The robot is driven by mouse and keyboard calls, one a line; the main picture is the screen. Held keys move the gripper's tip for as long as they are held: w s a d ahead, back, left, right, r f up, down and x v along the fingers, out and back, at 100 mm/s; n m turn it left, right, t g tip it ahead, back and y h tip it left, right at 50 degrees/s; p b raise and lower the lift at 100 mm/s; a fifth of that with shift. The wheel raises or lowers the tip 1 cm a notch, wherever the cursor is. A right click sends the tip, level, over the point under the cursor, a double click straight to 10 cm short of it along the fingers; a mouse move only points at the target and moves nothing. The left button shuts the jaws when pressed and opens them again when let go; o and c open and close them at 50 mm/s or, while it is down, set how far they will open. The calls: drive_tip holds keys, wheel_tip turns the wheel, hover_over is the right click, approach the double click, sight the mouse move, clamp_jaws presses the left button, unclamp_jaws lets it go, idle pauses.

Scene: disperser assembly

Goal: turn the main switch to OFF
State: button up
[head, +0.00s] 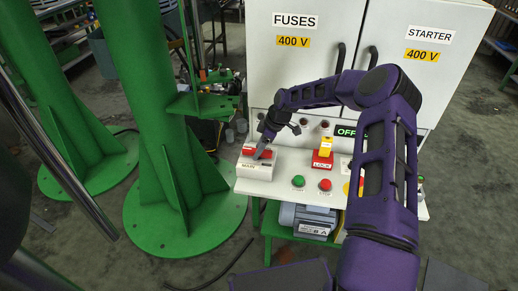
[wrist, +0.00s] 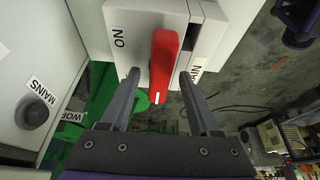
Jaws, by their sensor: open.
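The main switch is a pale box (head: 258,178) with a red handle (head: 264,154), on the left end of the white console in the head view. In the wrist view the red handle (wrist: 163,60) points down the picture toward my gripper, with a white mark near its tip. An ON label (wrist: 119,38) is on the box face left of the handle; no OFF label is readable. My gripper (wrist: 158,74) is open, one finger on each side of the handle, with visible gaps. In the head view my gripper (head: 261,150) partly covers the switch.
The console (head: 278,188) also has a green button (head: 298,181), a red button (head: 325,184) and a yellow-and-red lock (head: 323,153). White cabinets (head: 300,75) stand behind it. A green column (head: 160,130) stands close at left.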

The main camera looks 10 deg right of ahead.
drive_tip(key=v, duration=1.7)
drive_tip(key=shift+d+p, duration=0.2)
drive_tip(key=shift+p, duration=0.2)
drive_tip(key=shift+s+r, duration=0.1)
